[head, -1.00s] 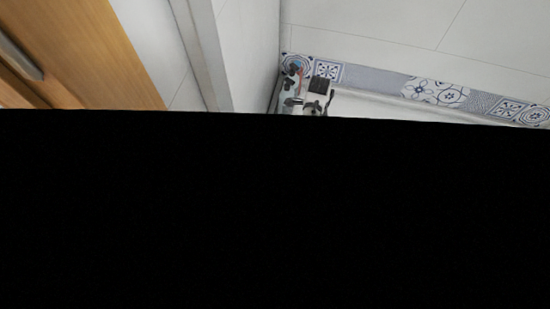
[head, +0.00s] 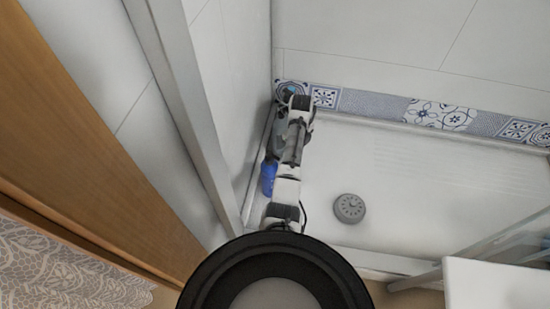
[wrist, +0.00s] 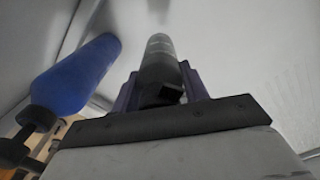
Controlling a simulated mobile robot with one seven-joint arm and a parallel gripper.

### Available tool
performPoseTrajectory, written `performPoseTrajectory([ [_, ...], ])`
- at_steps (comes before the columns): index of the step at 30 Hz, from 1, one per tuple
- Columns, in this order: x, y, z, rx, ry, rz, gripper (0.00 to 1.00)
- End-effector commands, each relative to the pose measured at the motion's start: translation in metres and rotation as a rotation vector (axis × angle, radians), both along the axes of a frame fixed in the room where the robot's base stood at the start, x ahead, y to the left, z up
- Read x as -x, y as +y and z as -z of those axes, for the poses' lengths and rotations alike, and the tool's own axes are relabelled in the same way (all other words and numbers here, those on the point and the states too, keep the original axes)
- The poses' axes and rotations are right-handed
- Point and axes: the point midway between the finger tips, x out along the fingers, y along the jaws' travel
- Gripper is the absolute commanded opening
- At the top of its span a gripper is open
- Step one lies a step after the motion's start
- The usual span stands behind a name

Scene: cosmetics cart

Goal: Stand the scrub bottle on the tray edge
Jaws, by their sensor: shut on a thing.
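My gripper (wrist: 160,84) is shut on a dark grey bottle, taken as the scrub bottle (wrist: 158,58); one finger lies on each side of it. The bottle's far end fades into the pale background, so I cannot tell if it touches anything. In the head view my arm reaches along the left side of the white shower tray (head: 405,190), towards its far left corner. My fingers and the held bottle cannot be made out there. The tray's left edge (head: 253,195) runs beside the wall.
A blue bottle (head: 268,177) stands by the tray's left edge, close to my arm; it also shows in the wrist view (wrist: 78,78), left of my gripper. A round grey drain cover (head: 349,208) lies on the tray. Walls close in the left and back. The tray's middle is clear.

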Motion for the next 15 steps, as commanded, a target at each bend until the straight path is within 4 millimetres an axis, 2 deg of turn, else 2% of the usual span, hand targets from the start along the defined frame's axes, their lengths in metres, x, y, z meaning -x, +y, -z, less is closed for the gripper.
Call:
performPoseTrajectory([
  [1,-0.004,0.015,0.001,0.001,-0.002,-0.006,0.16],
  [3,-0.007,0.033,0.001,0.000,-0.003,-0.006,0.16],
  [9,-0.015,0.075,0.001,0.001,-0.002,-0.003,0.16],
  [10,-0.016,0.080,0.001,0.001,-0.002,-0.004,0.16],
  [12,-0.015,0.076,0.015,0.000,0.001,0.001,0.16],
  [15,-0.015,0.075,0.022,0.000,-0.001,0.000,0.16],
])
